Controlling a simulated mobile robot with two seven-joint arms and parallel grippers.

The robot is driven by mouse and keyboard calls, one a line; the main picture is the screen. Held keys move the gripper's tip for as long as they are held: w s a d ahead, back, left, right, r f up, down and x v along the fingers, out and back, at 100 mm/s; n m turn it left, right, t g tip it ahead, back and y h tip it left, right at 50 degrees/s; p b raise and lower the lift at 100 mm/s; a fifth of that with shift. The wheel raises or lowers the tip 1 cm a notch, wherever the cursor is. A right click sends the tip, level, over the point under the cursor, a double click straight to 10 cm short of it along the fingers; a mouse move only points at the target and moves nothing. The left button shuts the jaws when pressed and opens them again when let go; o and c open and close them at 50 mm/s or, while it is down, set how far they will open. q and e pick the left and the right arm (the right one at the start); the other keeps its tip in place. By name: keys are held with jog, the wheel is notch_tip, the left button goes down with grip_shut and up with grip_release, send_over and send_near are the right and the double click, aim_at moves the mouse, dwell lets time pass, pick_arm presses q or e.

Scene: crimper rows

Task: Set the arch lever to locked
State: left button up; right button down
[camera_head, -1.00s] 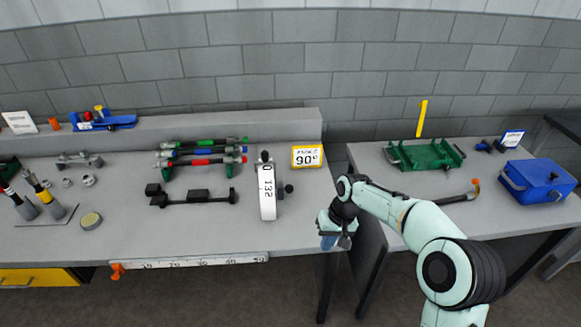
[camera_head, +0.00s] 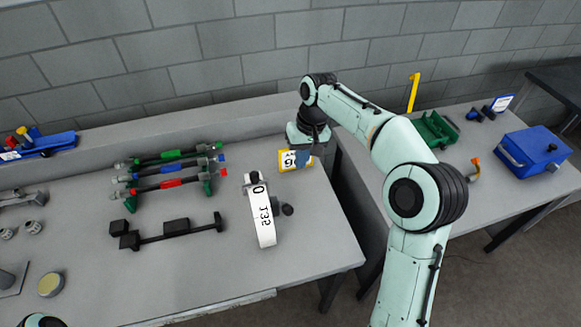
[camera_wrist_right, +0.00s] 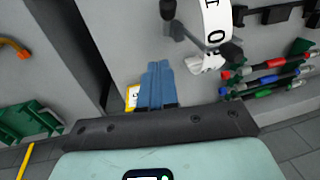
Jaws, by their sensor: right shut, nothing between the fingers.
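The arch (camera_head: 264,220) is a white curved band with black figures, standing on the grey bench in the middle of the head view. A dark knob (camera_head: 287,209) sits at its right side, and a dark piece is at its far end. In the right wrist view the arch (camera_wrist_right: 216,22) is at the top, with a dark knobbed part (camera_wrist_right: 172,22) to its left. My right gripper (camera_head: 303,158) is beyond and right of the arch, apart from it. Its blue fingers (camera_wrist_right: 157,80) are together and empty. My left gripper is out of view.
A yellow-framed sign (camera_head: 288,161) is partly hidden behind my right gripper. Left of the arch are a black bar fixture (camera_head: 178,232) and a rack of coloured tools (camera_head: 170,170). A gap separates this bench from the right one, with a green tray (camera_head: 437,130) and blue box (camera_head: 535,152).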

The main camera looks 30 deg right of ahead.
jog(key=b, duration=0.1)
send_near(285, 206)
jog(key=w+d+f, duration=0.3)
pick_arm(q)
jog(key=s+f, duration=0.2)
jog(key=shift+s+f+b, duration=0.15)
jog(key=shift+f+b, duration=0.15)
jog(key=shift+b, duration=0.1)
pick_arm(e)
jog(key=s+a+f, duration=0.2)
jog(key=f, duration=0.1)
